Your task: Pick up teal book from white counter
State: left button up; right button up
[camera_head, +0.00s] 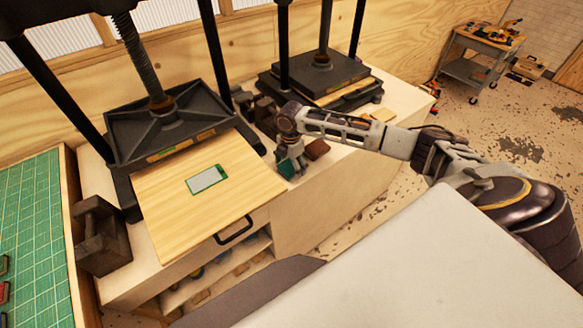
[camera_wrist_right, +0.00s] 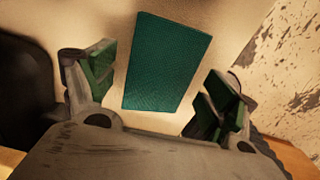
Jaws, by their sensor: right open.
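The teal book (camera_wrist_right: 167,60) lies on the pale counter (camera_wrist_right: 235,30) in the right wrist view. It sits ahead of my right gripper (camera_wrist_right: 160,85), roughly between the two spread fingers, with a gap on each side. The gripper is open and empty. In the head view, the right gripper (camera_head: 290,158) points down over the counter (camera_head: 345,160), and only a small part of the teal book (camera_head: 286,169) shows below it. My left gripper is not in view.
A brown book (camera_head: 317,149) lies close beside the right gripper. A black press with a wooden board (camera_head: 165,205) stands to the left, and another press (camera_head: 315,75) stands behind. A green cutting mat (camera_head: 35,230) is at far left. A tool cart (camera_head: 480,55) stands at back right.

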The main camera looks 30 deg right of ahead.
aim_at(290, 167)
jog(key=c, duration=1.1)
jog(key=shift+r, duration=0.1)
jog(key=shift+c, duration=0.2)
notch_tip(290, 167, up, 10)
jog(key=b, duration=0.1)
dwell(0.5)
